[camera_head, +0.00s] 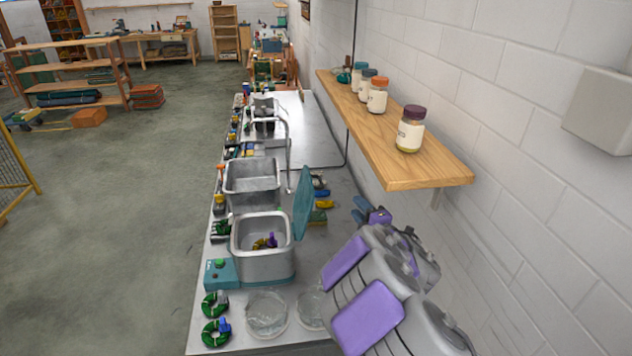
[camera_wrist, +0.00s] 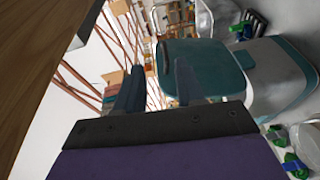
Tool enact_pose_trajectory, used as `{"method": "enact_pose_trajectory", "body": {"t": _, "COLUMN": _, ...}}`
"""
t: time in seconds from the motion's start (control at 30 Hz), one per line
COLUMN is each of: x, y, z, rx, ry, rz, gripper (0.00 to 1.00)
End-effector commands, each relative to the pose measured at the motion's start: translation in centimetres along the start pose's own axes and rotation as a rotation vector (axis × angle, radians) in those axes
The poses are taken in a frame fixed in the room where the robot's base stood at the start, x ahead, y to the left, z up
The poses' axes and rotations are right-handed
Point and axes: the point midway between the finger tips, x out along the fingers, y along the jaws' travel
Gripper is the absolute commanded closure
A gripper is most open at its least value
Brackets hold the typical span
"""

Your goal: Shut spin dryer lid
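The spin dryer (camera_head: 262,262) is a grey tub with a teal control box on the metal counter. Its teal lid (camera_head: 302,204) stands open, nearly upright, on the tub's right side. Coloured skeins (camera_head: 265,242) lie inside the tub. My gripper (camera_head: 361,208) is to the right of the lid, apart from it, near the wall side. In the wrist view its two dark blue fingers (camera_wrist: 158,85) are spread with nothing between them. The lid (camera_wrist: 215,62) shows there beyond the right finger, which overlaps it in the picture; contact cannot be told.
A wooden shelf (camera_head: 400,150) with several jars runs along the wall above the counter. A metal sink (camera_head: 252,183) sits behind the dryer. Glass bowls (camera_head: 267,312) and green skeins (camera_head: 215,333) lie in front. Yellow and blue skeins (camera_head: 322,203) lie right of the lid.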

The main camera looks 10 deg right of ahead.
Motion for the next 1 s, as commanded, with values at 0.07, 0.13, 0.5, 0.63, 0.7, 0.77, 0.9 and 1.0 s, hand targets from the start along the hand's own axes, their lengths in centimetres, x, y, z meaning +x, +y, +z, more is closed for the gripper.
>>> {"method": "enact_pose_trajectory", "body": {"t": 0.07, "x": 0.0, "y": -0.8, "z": -0.9, "rx": -0.011, "ry": 0.060, "rz": 0.014, "gripper": 0.62}}
{"method": "enact_pose_trajectory", "body": {"t": 0.13, "x": 0.1, "y": -1.0, "z": -1.9, "rx": -0.018, "ry": 0.099, "rz": 0.029, "gripper": 0.62}}
{"method": "enact_pose_trajectory", "body": {"t": 0.5, "x": 3.4, "y": -1.2, "z": -4.1, "rx": -0.033, "ry": 0.127, "rz": 0.035, "gripper": 0.62}}
{"method": "enact_pose_trajectory", "body": {"t": 0.63, "x": 5.0, "y": -1.2, "z": -3.6, "rx": -0.027, "ry": 0.125, "rz": 0.035, "gripper": 0.62}}
{"method": "enact_pose_trajectory", "body": {"t": 0.7, "x": 5.8, "y": -1.1, "z": -3.5, "rx": -0.025, "ry": 0.125, "rz": 0.037, "gripper": 0.62}}
{"method": "enact_pose_trajectory", "body": {"t": 0.77, "x": 6.5, "y": -1.0, "z": -3.3, "rx": -0.023, "ry": 0.125, "rz": 0.040, "gripper": 0.62}}
{"method": "enact_pose_trajectory", "body": {"t": 0.9, "x": 8.1, "y": -0.9, "z": -3.3, "rx": -0.023, "ry": 0.125, "rz": 0.040, "gripper": 0.62}}
{"method": "enact_pose_trajectory", "body": {"t": 1.0, "x": 9.4, "y": -0.9, "z": -3.8, "rx": -0.027, "ry": 0.123, "rz": 0.037, "gripper": 0.62}}
